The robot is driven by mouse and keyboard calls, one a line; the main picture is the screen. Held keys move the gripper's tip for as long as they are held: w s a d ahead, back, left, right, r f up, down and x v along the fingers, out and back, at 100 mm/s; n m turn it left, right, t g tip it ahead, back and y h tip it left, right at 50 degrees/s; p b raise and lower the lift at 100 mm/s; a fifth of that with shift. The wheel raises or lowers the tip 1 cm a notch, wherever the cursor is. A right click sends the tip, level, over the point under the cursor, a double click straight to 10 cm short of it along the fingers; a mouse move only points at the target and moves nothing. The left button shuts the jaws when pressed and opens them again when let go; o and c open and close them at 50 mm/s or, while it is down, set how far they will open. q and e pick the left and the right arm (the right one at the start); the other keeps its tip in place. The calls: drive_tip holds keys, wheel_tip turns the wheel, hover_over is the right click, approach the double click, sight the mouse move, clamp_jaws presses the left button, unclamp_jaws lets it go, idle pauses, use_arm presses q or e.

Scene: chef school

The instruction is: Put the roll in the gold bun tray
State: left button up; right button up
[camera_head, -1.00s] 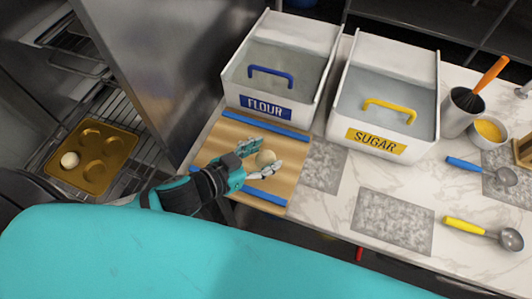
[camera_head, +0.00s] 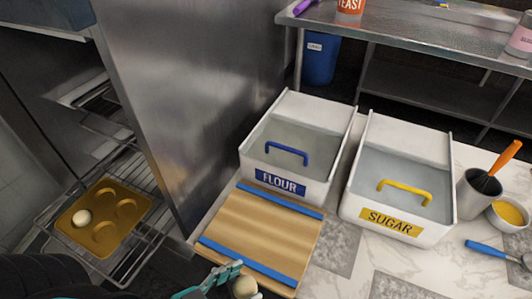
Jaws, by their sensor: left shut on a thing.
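The gold bun tray (camera_head: 128,191) lies on a wire rack at the left, with several round hollows. One pale roll (camera_head: 82,217) sits in its left hollow; the other hollows look empty. My left gripper (camera_head: 240,282) is at the bottom edge, shut on another pale roll (camera_head: 245,288), near the front edge of the wooden board (camera_head: 262,230). The lower part of the gripper and roll is cut off by the frame. The tray is apart from the gripper, to its upper left. My right gripper is not in view.
A tall steel panel (camera_head: 180,90) stands between the rack and the counter. A flour bin (camera_head: 322,150) and a sugar bin (camera_head: 430,165) stand behind and right of the board. The wire rack (camera_head: 125,265) sticks out below the tray.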

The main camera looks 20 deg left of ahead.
use_arm(q)
drive_tip(key=w+a+r+n+y+b, duration=0.1)
drive_tip(key=w+a+r+n+y, duration=0.1)
drive_tip(key=w, duration=0.8)
drive_tip(key=w+a+r+n+t+y+b, duration=0.1)
drive_tip(key=w+a+r+n+y, duration=0.1)
drive_tip(key=w, duration=0.9)
wheel_tip(320, 180, up, 3)
drive_tip(key=n+y, duration=0.1)
drive_tip(key=y, duration=0.1)
drive_tip(key=shift+a+r+n+t+y, duration=0.15)
drive_tip(key=shift+a+n+t+y, duration=0.15)
drive_tip(key=shift+a+n+y, duration=0.1)
drive_tip(key=shift+w, duration=0.1)
